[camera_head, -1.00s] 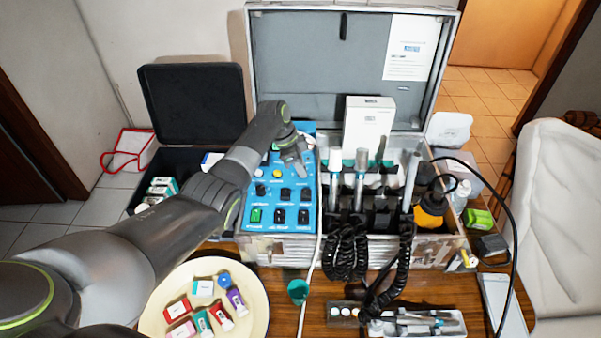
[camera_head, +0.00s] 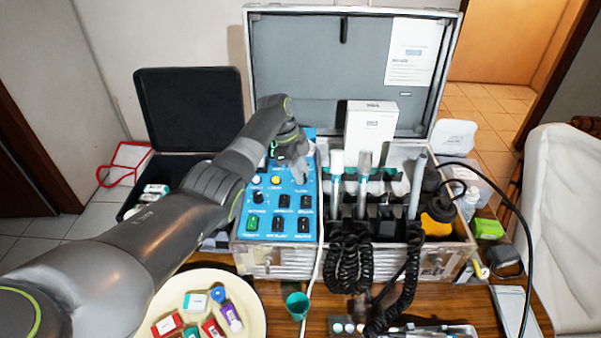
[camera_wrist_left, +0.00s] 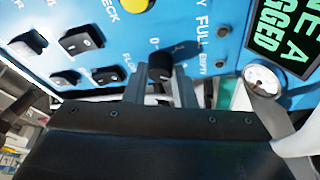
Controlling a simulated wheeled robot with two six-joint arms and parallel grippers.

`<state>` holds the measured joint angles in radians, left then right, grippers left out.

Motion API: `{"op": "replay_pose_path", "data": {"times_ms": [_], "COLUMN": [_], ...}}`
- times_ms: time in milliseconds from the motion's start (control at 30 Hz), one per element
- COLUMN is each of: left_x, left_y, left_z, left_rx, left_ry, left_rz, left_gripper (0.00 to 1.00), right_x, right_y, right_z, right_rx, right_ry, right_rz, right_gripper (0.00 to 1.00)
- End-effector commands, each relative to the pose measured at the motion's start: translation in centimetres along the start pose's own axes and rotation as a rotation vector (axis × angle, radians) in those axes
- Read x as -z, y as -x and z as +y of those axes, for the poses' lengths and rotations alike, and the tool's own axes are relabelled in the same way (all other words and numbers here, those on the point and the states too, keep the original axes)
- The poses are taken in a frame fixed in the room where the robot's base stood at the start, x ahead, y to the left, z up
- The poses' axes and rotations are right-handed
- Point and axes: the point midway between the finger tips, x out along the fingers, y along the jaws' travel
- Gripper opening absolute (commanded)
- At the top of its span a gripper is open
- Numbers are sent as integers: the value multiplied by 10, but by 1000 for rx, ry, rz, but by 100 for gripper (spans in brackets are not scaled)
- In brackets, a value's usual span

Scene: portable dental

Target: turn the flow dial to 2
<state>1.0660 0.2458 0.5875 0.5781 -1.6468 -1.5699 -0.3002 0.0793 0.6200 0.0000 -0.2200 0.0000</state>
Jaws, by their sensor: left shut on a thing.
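The blue control panel (camera_head: 268,209) sits in the left part of the open metal case. My left gripper (camera_head: 298,172) is at the panel's upper right and hides the dial there in the head view. In the left wrist view the black flow dial (camera_wrist_left: 160,68) stands on the blue panel (camera_wrist_left: 185,20), with a "0" mark beside it. The two fingers of my left gripper (camera_wrist_left: 160,84) are on either side of the dial and shut on it. The dial's exact setting is too small to read. My right gripper is in neither view.
Black rocker switches (camera_wrist_left: 82,40) and a yellow button (camera_head: 275,180) are close to the gripper. A round gauge (camera_wrist_left: 262,80) is to the right in the wrist view. Handpieces with coiled cords (camera_head: 347,262) stand to the right. A cream plate (camera_head: 252,310) lies in front.

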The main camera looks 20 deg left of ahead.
Motion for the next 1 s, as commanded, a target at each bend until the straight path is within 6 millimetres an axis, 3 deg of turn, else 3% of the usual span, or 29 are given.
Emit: {"op": "replay_pose_path", "data": {"times_ms": [233,267,400,767,1000], "left_x": [0,0,0,0,-2], "left_y": [1,1,1,5,46], "left_z": [0,0,0,0,-2], "left_rx": [2,2,1,2,7], "left_ry": [1,1,2,2,1], "left_rz": [-2,-2,-2,-1,-3], "left_gripper": [1,28,46,46,46], "right_x": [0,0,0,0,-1], "right_y": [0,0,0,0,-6], "right_z": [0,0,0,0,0], "right_rx": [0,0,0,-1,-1], "right_ry": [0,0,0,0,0], "right_rz": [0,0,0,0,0], "right_gripper": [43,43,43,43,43]}}
